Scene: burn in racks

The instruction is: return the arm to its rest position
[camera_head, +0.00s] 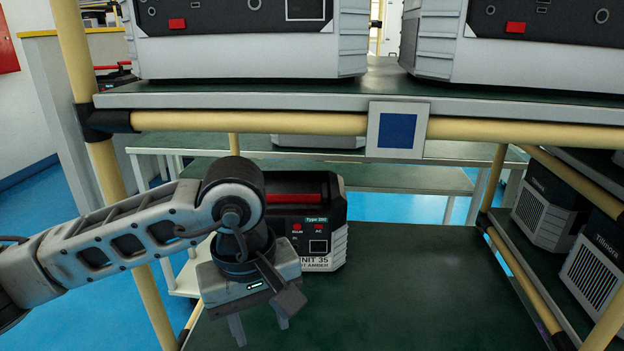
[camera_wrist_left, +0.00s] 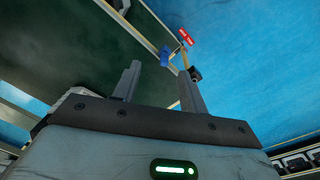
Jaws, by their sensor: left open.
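My left arm comes in from the left in the head view, with the left gripper (camera_head: 261,329) pointing down over the left front of the lower green shelf. Its two fingers are apart with nothing between them. In the left wrist view the fingers (camera_wrist_left: 158,88) also stand apart and empty. Just behind the gripper, a black and white unit (camera_head: 325,225) marked "UNIT 35" stands upright on the shelf, partly hidden by my arm and gripper. I cannot tell from these views whether the gripper touches it. My right gripper is not in view.
A yellow-tube rack post (camera_head: 118,195) stands behind my left arm. An upper shelf edge (camera_head: 280,101) with a blue-square plate (camera_head: 397,130) runs overhead, carrying large units. The lower green shelf (camera_head: 430,290) is clear to the right. More units (camera_head: 546,207) stand on a rack at far right.

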